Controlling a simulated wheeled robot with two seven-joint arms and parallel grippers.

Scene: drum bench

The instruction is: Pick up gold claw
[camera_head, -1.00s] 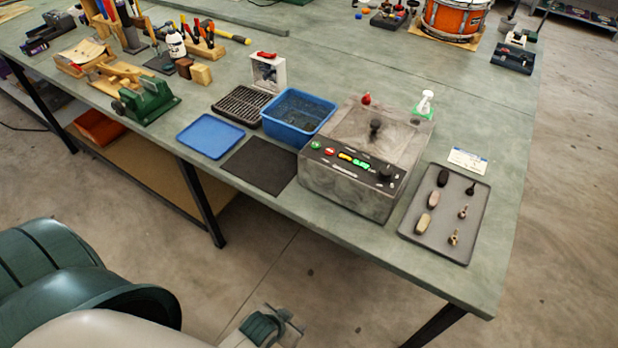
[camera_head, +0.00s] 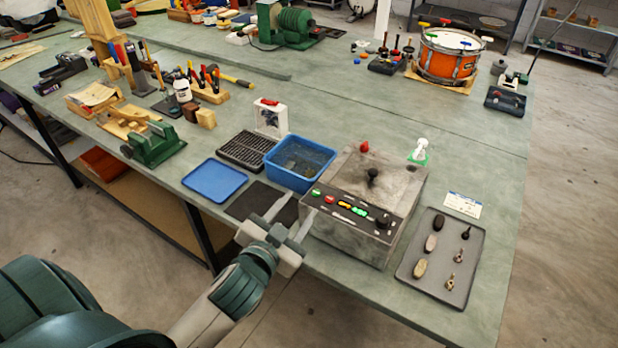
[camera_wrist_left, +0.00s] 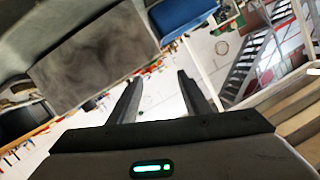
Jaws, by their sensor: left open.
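The grey tray (camera_head: 468,277) lies near the right end of the bench. On its right side stands a small gold claw (camera_head: 450,284), nearest the front edge, with a silvery claw (camera_head: 458,256) and a black claw (camera_head: 465,233) behind it. My left gripper (camera_head: 290,214) is open and empty, near the front edge of the bench by the black mat and the machine box, well left of the tray. Its two fingers also show apart in the left wrist view (camera_wrist_left: 155,88), with nothing between them. My right gripper is not in view.
The grey machine box (camera_head: 345,235) with coloured buttons stands between my left gripper and the tray. Three oval pieces, including a tan one (camera_head: 420,268), lie on the tray's left side. A blue bin (camera_head: 318,178) and blue lid (camera_head: 214,180) are behind the gripper.

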